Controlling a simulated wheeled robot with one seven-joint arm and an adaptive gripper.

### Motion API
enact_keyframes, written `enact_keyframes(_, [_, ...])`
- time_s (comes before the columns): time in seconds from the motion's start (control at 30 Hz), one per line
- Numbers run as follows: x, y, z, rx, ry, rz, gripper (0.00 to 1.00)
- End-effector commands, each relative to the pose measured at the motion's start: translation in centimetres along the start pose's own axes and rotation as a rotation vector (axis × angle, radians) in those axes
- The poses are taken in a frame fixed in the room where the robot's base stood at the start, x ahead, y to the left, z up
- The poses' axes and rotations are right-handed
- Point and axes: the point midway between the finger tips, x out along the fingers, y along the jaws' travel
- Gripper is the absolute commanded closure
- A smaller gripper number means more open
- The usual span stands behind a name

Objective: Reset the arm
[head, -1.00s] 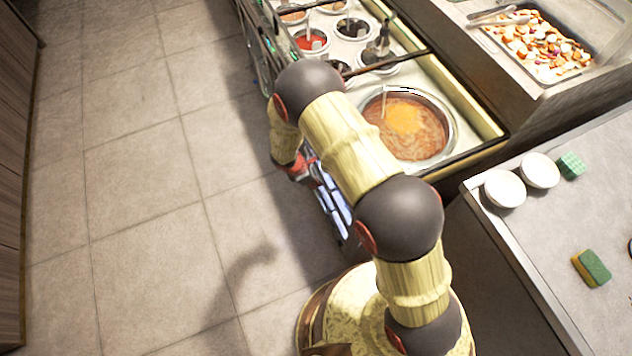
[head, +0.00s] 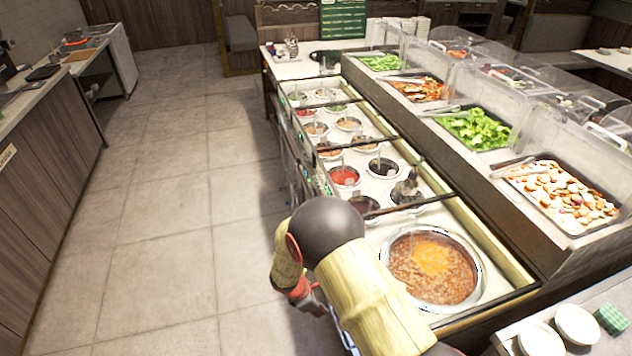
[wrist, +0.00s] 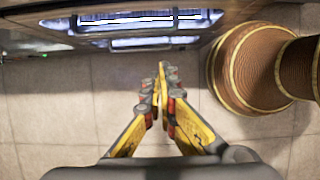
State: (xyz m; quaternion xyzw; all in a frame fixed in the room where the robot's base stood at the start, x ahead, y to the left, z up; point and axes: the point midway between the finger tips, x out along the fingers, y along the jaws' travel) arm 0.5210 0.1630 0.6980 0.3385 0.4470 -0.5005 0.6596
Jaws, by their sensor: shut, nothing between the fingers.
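My gripper (wrist: 160,88) shows in the wrist view with its yellow fingers together at the tips and nothing between them. It points down over bare floor tiles beside the front of the sauce counter. In the head view my arm is bent at the elbow at the bottom centre, in front of the counter's near end.
The sauce counter (head: 506,269) holds several wells, with a large pot of orange-red sauce (head: 433,268) nearest. Food trays stand behind it. Floor (head: 165,235) on the left is clear.

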Motion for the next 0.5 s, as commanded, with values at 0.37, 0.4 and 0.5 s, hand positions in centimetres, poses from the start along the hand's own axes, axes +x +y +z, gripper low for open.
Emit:
enact_keyframes(0.37, [0.5, -4.7, 0.8, 0.242, -0.039, -0.111, 1.00])
enact_keyframes(0.4, [-0.1, -5.9, 1.1, 0.301, -0.046, -0.137, 1.00])
enact_keyframes(0.5, [-3.0, -7.8, 2.5, 0.455, -0.051, -0.176, 1.00])
